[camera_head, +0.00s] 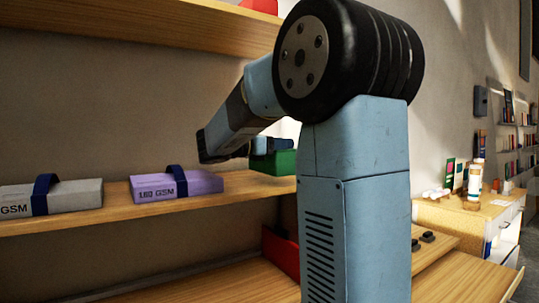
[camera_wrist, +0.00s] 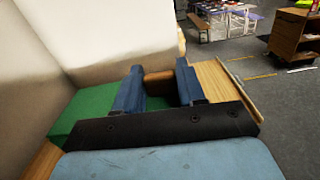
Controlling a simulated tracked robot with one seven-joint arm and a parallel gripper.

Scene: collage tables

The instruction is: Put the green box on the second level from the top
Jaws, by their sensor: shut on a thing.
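The green box (camera_head: 274,161) is at the right part of the middle shelf board (camera_head: 120,209) in the head view, partly hidden behind my arm. I cannot tell whether it rests on the board or hangs just above it. In the wrist view the green box (camera_wrist: 85,108) lies under and left of my gripper (camera_wrist: 159,68). The two blue fingers are shut on the box by a brown piece (camera_wrist: 158,77) between them, which looks like its handle. My gripper also shows in the head view (camera_head: 268,146), small and partly hidden.
A purple box (camera_head: 190,184) and a grey box (camera_head: 75,195), both with dark blue straps, stand left on the same board. The upper board (camera_head: 150,22) is above, with a red thing (camera_head: 262,6). Another red thing (camera_head: 281,250) stands below. A side table (camera_head: 455,213) is at right.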

